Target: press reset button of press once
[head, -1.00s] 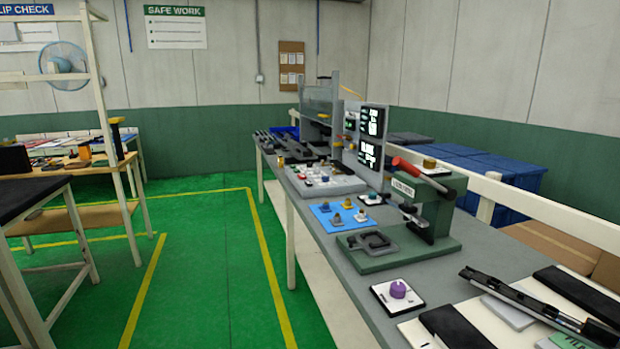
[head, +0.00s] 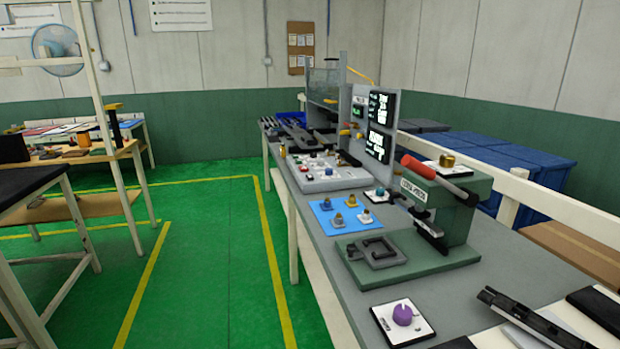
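A green bench press (head: 450,205) with a red lever handle (head: 418,166) stands on the grey workbench (head: 500,280), right of centre. A brass-coloured knob on a white plate (head: 446,161) shows at its top. A purple knob (head: 402,314) on a white plate lies on the bench in front of it. Further back, a grey machine panel (head: 360,120) carries black screens (head: 381,125) and small coloured controls. I cannot tell which control is the reset button, as the labels are too small.
A blue mat (head: 320,212) with small knobs and a grey control board (head: 310,182) lie on the bench. A black elongated part (head: 525,315) lies at the right front. Green floor with yellow lines (head: 210,250) is clear on the left. Blue bins (head: 520,165) stand behind the bench.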

